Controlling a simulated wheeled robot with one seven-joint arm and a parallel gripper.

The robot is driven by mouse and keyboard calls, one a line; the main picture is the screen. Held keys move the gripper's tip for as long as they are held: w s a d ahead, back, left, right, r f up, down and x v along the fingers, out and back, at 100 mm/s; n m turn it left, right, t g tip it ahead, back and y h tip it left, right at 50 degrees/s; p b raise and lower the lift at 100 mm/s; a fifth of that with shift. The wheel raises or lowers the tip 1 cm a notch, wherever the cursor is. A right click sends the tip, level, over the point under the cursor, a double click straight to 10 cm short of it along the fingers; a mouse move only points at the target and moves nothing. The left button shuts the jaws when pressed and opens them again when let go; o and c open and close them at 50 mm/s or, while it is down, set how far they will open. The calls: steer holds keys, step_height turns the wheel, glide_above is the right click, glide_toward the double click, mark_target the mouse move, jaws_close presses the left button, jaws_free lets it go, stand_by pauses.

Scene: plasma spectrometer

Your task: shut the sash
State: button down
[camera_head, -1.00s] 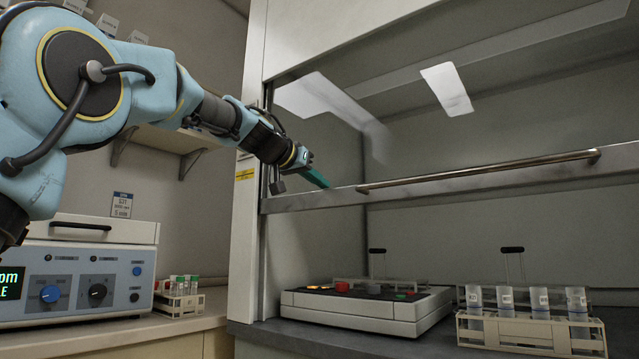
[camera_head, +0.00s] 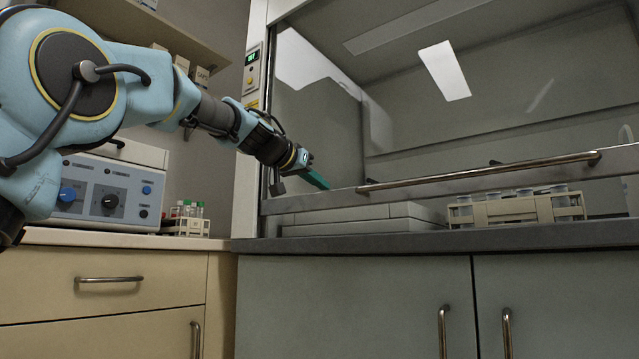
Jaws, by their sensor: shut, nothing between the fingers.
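The sash is a glass pane with a grey metal bottom rail (camera_head: 322,203) and a long bronze-coloured handle bar (camera_head: 478,172). It hangs low across the fume hood, with a narrow gap between its rail and the dark worktop (camera_head: 400,242). My gripper (camera_head: 318,180) is shut and empty. Its teal fingers are at the rail's left part, left of the handle bar's left end. I cannot tell whether they touch the rail.
Behind the sash stand a white flat device (camera_head: 365,218) and a rack of tubes (camera_head: 515,208). Left of the hood are a white instrument (camera_head: 105,190) and a small tube rack (camera_head: 187,225) on a counter. Cabinets with handles are below. A control panel (camera_head: 252,72) is on the hood's post.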

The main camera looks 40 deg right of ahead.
mark_target(325, 208)
step_height(325, 208, down, 5)
steer(key=b, duration=0.3)
steer(key=shift+f, duration=0.1)
steer(key=s+a+r+p, duration=0.3)
steer(key=a+r, duration=0.4)
steer(key=a, duration=0.2)
steer(key=shift+a, duration=0.15)
stand_by(0.5)
